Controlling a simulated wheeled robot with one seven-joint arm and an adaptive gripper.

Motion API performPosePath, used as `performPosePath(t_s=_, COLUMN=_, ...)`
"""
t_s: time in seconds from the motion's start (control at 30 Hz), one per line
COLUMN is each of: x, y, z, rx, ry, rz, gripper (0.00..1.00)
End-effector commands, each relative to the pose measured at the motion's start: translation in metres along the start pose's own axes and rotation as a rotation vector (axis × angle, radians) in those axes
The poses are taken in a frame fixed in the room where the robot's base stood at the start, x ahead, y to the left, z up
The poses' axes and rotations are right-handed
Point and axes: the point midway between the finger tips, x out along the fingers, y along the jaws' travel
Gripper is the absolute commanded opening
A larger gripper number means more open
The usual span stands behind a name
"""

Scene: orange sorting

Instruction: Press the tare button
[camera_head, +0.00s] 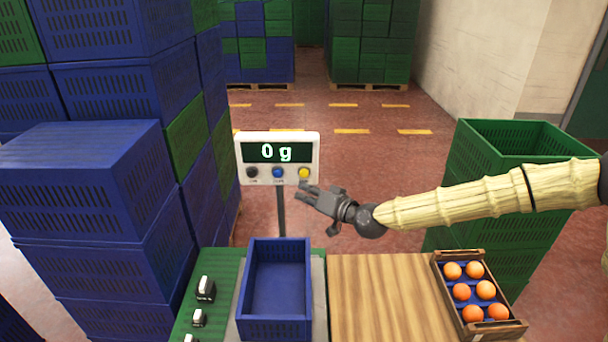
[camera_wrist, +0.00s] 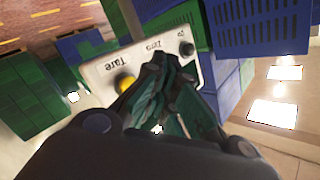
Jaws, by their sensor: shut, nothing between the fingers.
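The scale display (camera_head: 277,148) reads "0 g" and stands on a post behind the table. Below its screen are a black button (camera_head: 252,172), a blue button (camera_head: 278,172) and a yellow button (camera_head: 304,173). In the wrist view the label "Tare" is beside the yellow button (camera_wrist: 124,82), and the black button (camera_wrist: 186,49) is at the other end. My gripper (camera_head: 305,191) is shut and empty, its tips just below the yellow button in the head view. In the wrist view the fingertips (camera_wrist: 170,60) cover the middle button. I cannot tell whether they touch the panel.
An empty blue crate (camera_head: 279,332) sits on the scale in front of the display. A wooden box (camera_head: 441,285) with several oranges stands on the right of the table. Stacked blue crates (camera_head: 85,165) rise at the left, green crates (camera_head: 510,150) at the right.

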Motion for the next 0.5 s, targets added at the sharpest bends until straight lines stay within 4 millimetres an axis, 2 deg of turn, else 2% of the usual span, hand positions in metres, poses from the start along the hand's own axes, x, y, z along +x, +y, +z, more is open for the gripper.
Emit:
performPosePath(t_s=0.23, x=-0.012, y=-0.009, z=0.009, rx=0.001, ry=-0.001, rz=0.000, gripper=0.00)
performPosePath(t_s=0.5, x=-0.014, y=-0.010, z=0.011, rx=0.000, ry=0.000, rz=0.000, gripper=0.00)
